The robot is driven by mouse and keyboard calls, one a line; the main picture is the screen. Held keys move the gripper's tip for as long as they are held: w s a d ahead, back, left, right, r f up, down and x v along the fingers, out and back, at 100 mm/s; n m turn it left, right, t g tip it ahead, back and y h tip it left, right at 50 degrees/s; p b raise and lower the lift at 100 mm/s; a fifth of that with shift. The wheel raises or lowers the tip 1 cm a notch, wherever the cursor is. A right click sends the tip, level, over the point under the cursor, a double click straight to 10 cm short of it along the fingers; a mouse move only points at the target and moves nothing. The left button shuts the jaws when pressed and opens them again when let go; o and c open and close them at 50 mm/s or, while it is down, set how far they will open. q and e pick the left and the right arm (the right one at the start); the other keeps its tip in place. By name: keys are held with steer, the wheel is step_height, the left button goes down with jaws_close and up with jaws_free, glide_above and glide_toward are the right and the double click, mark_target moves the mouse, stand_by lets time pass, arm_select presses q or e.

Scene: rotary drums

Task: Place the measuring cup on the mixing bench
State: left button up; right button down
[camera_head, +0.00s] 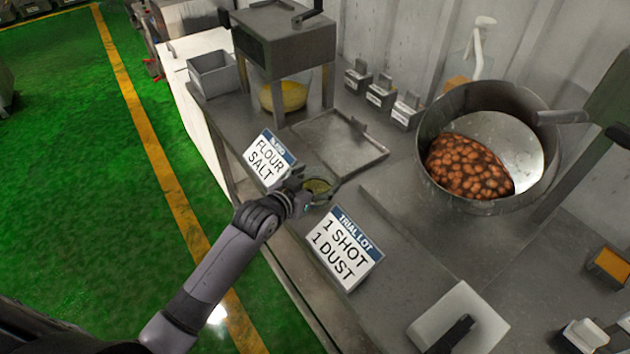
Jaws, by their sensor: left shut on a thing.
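My left gripper (314,190) reaches in from the lower left and is shut on the measuring cup (319,186), a small round cup with yellowish contents. The fingers hide part of the cup. It is over the front part of the grey metal mixing bench (405,275), between the two signs. I cannot tell whether the cup touches the bench top. My right gripper is not in view.
A "FLOUR SALT" sign (268,157) and a "1 SHOT 1 DUST" sign (345,248) flank the cup. Behind stand a shallow tray (352,170), a hopper (285,50) over a yellow-filled bowl (283,97) and a drum (432,185) of brown pieces. A white board (470,303) lies at the lower right.

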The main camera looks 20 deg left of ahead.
arm_select(q)
steer(key=o, duration=1)
steer(key=shift+f, duration=0.1)
steer(key=b+v, duration=0.1)
steer(key=v, duration=1.1)
steer(key=shift+r, duration=0.25)
